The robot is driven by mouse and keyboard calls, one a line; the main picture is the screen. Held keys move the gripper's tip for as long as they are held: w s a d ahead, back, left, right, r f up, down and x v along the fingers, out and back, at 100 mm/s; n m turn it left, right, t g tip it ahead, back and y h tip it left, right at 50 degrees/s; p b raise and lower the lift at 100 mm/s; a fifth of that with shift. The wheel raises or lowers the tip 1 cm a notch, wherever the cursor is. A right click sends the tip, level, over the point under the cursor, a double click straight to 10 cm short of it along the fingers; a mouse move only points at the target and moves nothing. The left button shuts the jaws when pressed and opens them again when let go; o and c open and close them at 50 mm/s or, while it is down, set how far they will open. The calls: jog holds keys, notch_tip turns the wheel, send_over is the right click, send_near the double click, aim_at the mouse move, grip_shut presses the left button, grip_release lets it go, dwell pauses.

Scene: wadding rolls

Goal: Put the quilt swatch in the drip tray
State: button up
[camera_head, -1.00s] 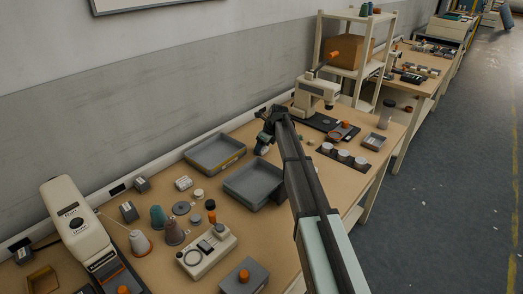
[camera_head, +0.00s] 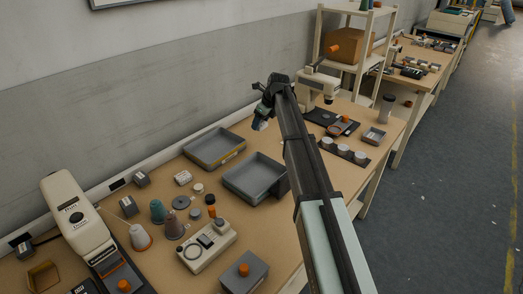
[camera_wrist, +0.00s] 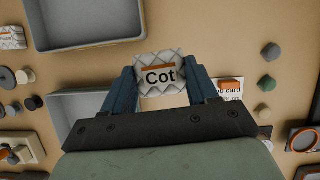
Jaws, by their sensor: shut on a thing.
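My gripper (camera_wrist: 160,80) is shut on the quilt swatch (camera_wrist: 160,62), a small pale quilted piece with an orange strip and the letters "Cot". In the head view my gripper (camera_head: 263,113) is raised above the bench, near the back edge, with the swatch small and hard to make out below it. In the wrist view my gripper partly hides the nearer tray (camera_wrist: 62,110).
Spools and cones (camera_head: 158,210), a cream device (camera_head: 207,246) and a grey box with an orange knob (camera_head: 245,274) stand left and in front. White-topped rolls (camera_head: 343,150) and a machine (camera_head: 318,86) stand on the right. A card (camera_wrist: 228,86) lies by the gripper's right finger.

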jog(key=n+g, duration=0.1)
jog(key=n, duration=0.1)
send_over(259, 183)
jog(key=d, duration=0.1)
jog(key=shift+n+y, duration=0.3)
jog(key=shift+n, duration=0.5)
jog(key=shift+s+d+f, duration=0.1)
jog(key=shift+s+f, duration=0.1)
jog(key=shift+f, duration=2.5)
jog(key=shift+s+d+f, duration=0.1)
jog(key=shift+s+f, duration=0.1)
jog(key=shift+f, duration=2.45)
jog(key=shift+f, duration=0.1)
jog(key=o, duration=1)
jog(key=v, duration=1.2)
jog(key=shift+w, duration=0.15)
